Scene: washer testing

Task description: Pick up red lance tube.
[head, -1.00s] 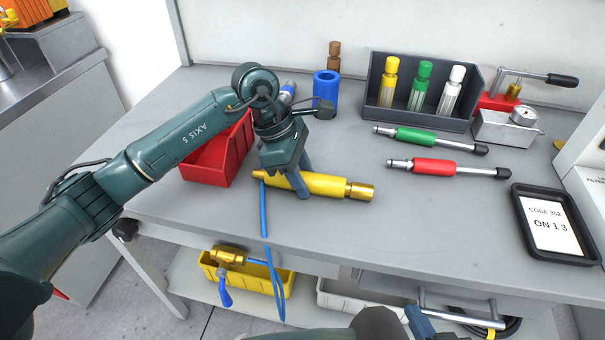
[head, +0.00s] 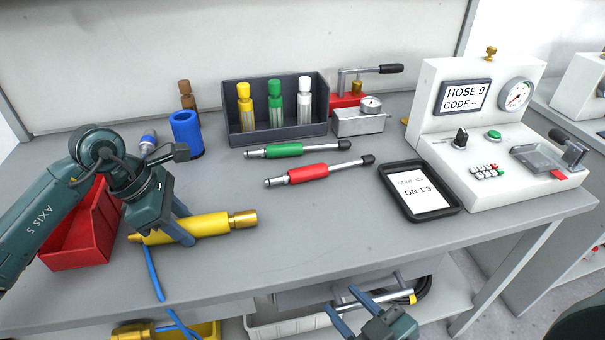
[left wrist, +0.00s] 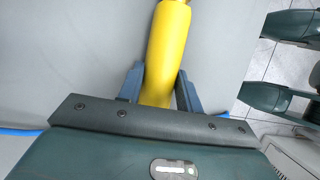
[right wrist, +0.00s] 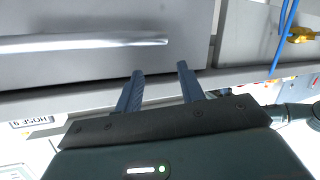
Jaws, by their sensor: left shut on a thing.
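The red lance tube (head: 308,174) lies on the bench, its metal nozzle to the left and its black-tipped rod to the right. It lies in front of a similar green lance tube (head: 285,150). My left gripper (head: 187,228) is shut on a yellow cylinder with a brass end (head: 210,225), which also fills the middle of the left wrist view (left wrist: 166,50). My right gripper (head: 352,308) is open and empty, low in front of the bench edge. In the right wrist view its fingers (right wrist: 160,88) stand apart before a drawer handle.
A dark rack (head: 319,134) with yellow, green and white bottles stands behind the lances. A tablet (head: 455,207) lies to the right, beside the white test machine (head: 520,200). A red bin (head: 80,248) and blue cup (head: 186,130) are left. Bench space in front of the red lance is clear.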

